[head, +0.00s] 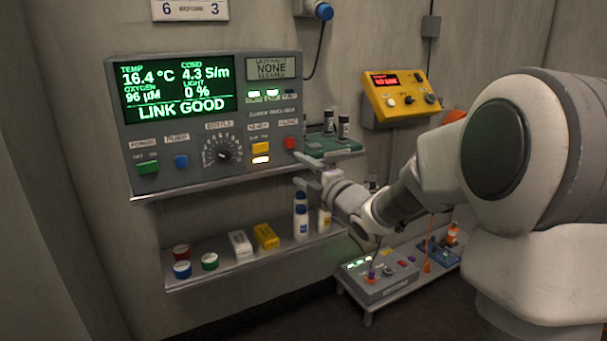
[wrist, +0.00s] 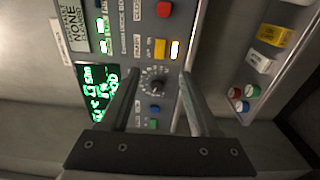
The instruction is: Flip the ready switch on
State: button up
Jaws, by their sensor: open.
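A grey control panel (head: 190,180) with a green-lit screen is on the wall. Its yellow switch (head: 261,147) sits on the lower right, with a small label above and a glowing white strip below; I cannot read the label surely. The yellow switch also shows in the wrist view (wrist: 160,48), beyond the fingertips. My gripper (head: 302,170) is open and empty, just right of the panel's lower right corner. In the wrist view, the dial (wrist: 156,84) lies between its fingers (wrist: 158,76). I see no contact with the switch.
A red button (head: 290,142) is right of the yellow switch; a green switch (head: 147,167) and blue button (head: 181,161) are left. A shelf (head: 190,279) with bottles, boxes and cans runs below. A yellow box (head: 402,98) hangs at right.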

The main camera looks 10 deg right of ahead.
jog(key=shift+s+d, duration=0.1)
jog(key=shift+s, duration=0.2)
dwell(0.4)
